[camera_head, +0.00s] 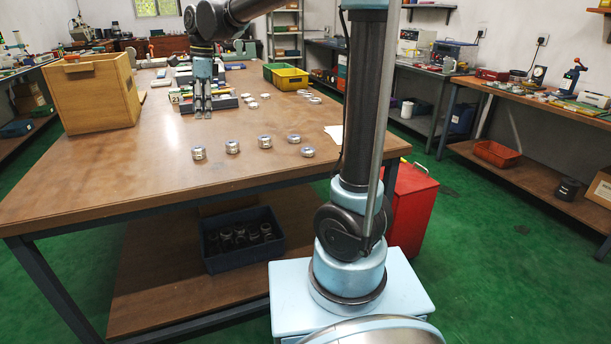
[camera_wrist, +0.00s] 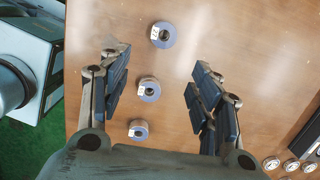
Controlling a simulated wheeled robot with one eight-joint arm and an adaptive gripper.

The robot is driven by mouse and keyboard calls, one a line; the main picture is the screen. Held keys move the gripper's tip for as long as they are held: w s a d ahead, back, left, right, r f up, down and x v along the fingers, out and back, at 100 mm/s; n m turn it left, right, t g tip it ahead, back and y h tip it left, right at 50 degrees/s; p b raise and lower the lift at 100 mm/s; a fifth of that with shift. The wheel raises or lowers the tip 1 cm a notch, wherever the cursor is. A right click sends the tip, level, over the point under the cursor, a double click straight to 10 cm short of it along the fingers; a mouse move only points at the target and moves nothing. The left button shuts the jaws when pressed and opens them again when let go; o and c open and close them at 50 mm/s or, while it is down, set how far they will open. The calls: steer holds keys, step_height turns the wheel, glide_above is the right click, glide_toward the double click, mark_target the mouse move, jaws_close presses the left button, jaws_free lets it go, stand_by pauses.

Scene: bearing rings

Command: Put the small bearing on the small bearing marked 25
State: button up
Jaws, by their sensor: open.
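Several silver bearings stand in a row near the front of the table: one at the left (camera_head: 198,152), one beside it (camera_head: 232,146), one in the middle (camera_head: 265,141) and a flatter one at the right (camera_head: 294,138). Another flat bearing (camera_head: 307,151) lies just in front of that. In the wrist view, three labelled bearings show: upper (camera_wrist: 163,35), middle (camera_wrist: 149,89) and lower (camera_wrist: 138,129). Their numbers are too small to read surely. My gripper (camera_head: 203,112) is open and empty, above the table behind the row; its fingers frame the wrist view (camera_wrist: 162,88).
A wooden box (camera_head: 100,95) stands at the table's left. Yellow (camera_head: 290,79) and green bins stand at the back. Smaller rings (camera_head: 250,99) lie mid-table; several rings (camera_wrist: 292,165) also show at the wrist view's lower right. The table's front left is clear.

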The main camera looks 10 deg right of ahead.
steer(key=s+d+f+n+t, duration=0.1)
steer(key=s+d+f+n, duration=0.15)
steer(key=d, duration=0.55)
steer(key=s+d+f+n, duration=0.15)
steer(key=s+d, duration=0.25)
steer(key=d, duration=0.4)
steer(key=s+d+f+n+t, duration=0.1)
steer(key=s+d+f+n, duration=0.15)
steer(key=d, duration=0.55)
steer(key=s+d+f+n+h, duration=0.1)
steer(key=s+d+f+n, duration=0.7)
steer(key=s+d+f, duration=0.5)
steer(key=shift+s+f+n+t+h, duration=0.35)
steer(key=shift+s+f, duration=0.2)
steer(key=shift+s, duration=0.35)
